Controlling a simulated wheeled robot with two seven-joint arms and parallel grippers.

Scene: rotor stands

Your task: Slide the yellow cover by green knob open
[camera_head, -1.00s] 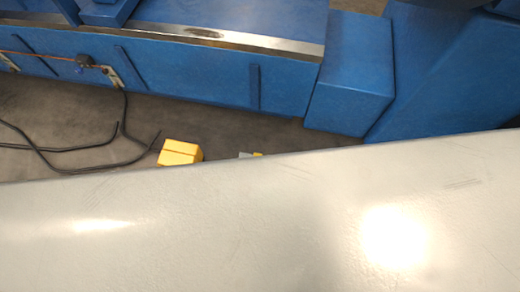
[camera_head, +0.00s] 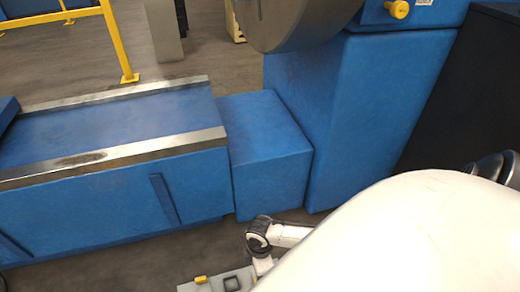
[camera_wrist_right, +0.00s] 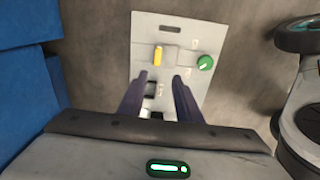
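In the right wrist view, a grey panel (camera_wrist_right: 185,30) lies ahead of my right gripper (camera_wrist_right: 158,76). A small yellow piece (camera_wrist_right: 158,55) stands on it, and a round green knob (camera_wrist_right: 205,62) sits to its right. A dark square (camera_wrist_right: 152,89) shows on the panel between the fingers. My right gripper is open, its two dark fingers apart with nothing seen between them. I cannot tell its height over the panel. In the head view, part of the panel (camera_head: 213,286) and its yellow piece (camera_head: 200,280) show at the bottom edge. My left gripper is not in view.
A blue block (camera_head: 265,160) and a tall blue housing (camera_head: 350,120) stand behind the panel. A long blue bed with metal rails (camera_head: 110,150) lies to the left. A yellow railing (camera_head: 118,40) is at the back left. Bare dark floor (camera_head: 120,275) shows beside the panel.

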